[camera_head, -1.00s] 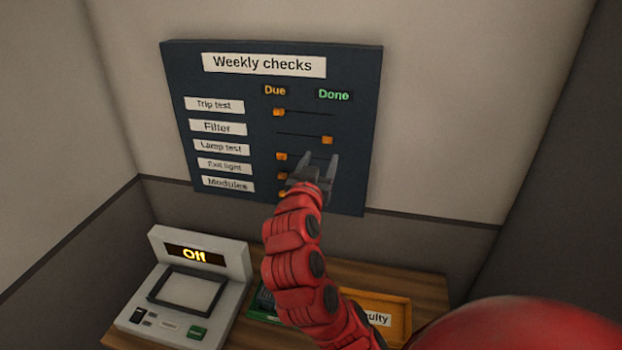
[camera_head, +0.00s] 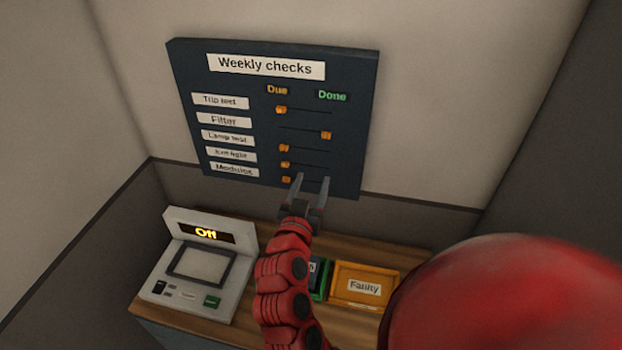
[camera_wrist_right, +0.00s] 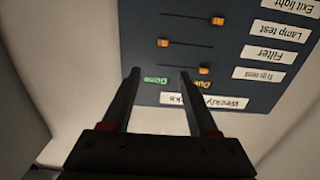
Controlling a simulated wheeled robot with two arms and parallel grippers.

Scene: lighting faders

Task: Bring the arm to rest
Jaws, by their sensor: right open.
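My right gripper (camera_head: 311,190) is open and empty. In the head view its fingers show in front of the lower edge of the dark "Weekly checks" board (camera_head: 350,120). In the right wrist view the two fingers (camera_wrist_right: 158,75) are apart with nothing between them, and the board (camera_wrist_right: 235,95) appears upside down behind them. The board carries several orange sliders. The Filter slider (camera_head: 326,135) is at the Done side. The Trip test slider (camera_head: 281,110), Lamp test slider (camera_head: 284,148), Exit light slider (camera_head: 285,164) and Modules slider (camera_head: 286,180) are at the Due side. My left gripper is not in view.
Below the board is a wooden counter (camera_head: 240,332). A grey device (camera_head: 213,312) with an "Off" display stands at its left. An orange tray (camera_head: 343,270) labelled "Faulty" and a green tray (camera_head: 321,288), partly hidden by my arm, lie to the right.

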